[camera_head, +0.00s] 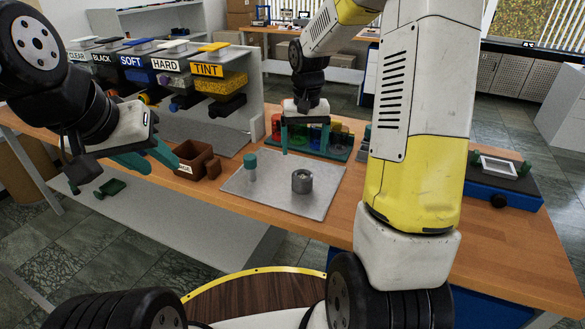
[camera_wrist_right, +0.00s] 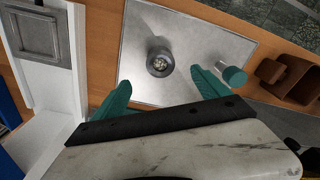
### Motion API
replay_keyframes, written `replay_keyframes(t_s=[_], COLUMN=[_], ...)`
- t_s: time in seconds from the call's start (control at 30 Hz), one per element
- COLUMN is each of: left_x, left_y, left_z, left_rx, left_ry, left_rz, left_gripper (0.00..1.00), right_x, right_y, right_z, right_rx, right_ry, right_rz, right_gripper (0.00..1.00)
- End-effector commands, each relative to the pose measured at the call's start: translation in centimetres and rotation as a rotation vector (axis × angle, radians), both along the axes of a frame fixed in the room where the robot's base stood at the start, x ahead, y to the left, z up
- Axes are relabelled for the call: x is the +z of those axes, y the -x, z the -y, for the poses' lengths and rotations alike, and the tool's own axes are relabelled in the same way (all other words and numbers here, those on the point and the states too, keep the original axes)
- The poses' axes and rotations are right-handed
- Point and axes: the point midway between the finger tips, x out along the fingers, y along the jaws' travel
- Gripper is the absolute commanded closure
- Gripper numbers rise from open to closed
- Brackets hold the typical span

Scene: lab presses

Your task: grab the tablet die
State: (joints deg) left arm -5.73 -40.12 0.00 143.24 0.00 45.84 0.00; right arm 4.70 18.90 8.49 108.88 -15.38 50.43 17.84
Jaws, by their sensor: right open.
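The tablet die, a short grey metal cylinder with a round opening on top (camera_head: 302,181), stands upright on a grey metal plate (camera_head: 263,195). In the right wrist view the die (camera_wrist_right: 159,62) lies ahead of and between the teal fingertips. My right gripper (camera_head: 304,150) is open and empty, pointing down above the plate; its spread fingers (camera_wrist_right: 160,85) also show in the wrist view. Nothing touches the die. My left gripper (camera_head: 150,158) is open and empty at the left, clear of the plate.
A teal-topped metal piece (camera_head: 250,167) stands on the plate left of the die. A brown open box (camera_head: 194,158) sits beside the plate. A rack with coloured containers (camera_head: 310,137) is behind. A blue-based device (camera_head: 500,187) is at the right.

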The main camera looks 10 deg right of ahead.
Motion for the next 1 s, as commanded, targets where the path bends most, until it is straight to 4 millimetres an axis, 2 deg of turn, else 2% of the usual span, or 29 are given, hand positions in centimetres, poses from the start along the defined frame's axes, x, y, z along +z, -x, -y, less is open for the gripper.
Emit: replay_keyframes(t_s=[0.03,0.1,0.23,0.57,0.73,0.83,1.0], left_x=[0.0,0.0,0.0,0.0,0.0,0.0,0.0], left_y=[0.0,0.0,0.0,0.0,0.0,0.0,0.0], left_z=[0.0,0.0,0.0,0.0,0.0,0.0,0.0], left_rx=[0.000,0.000,0.000,0.000,0.000,0.000,0.000], left_ry=[0.000,0.000,0.000,0.000,0.000,0.000,0.000], left_rz=[0.000,0.000,0.000,0.000,0.000,0.000,0.000], left_gripper=[0.64,0.64,0.64,0.64,0.64,0.64,0.64], right_x=[-1.5,-2.8,-4.3,-8.0,-10.6,-11.6,-12.0], right_y=[-0.8,-1.4,-2.0,-1.8,-1.5,-1.5,-1.5], right_z=[0.0,0.1,0.1,0.1,0.0,0.0,0.0], right_rx=[-0.006,-0.013,-0.021,-0.021,-0.021,-0.021,-0.021], right_ry=[0.001,0.002,0.004,0.004,0.004,0.004,0.004], right_rz=[-0.023,-0.043,-0.060,-0.063,-0.063,-0.062,-0.060], right_gripper=[0.15,0.15,0.15,0.15,0.15,0.15,0.15])
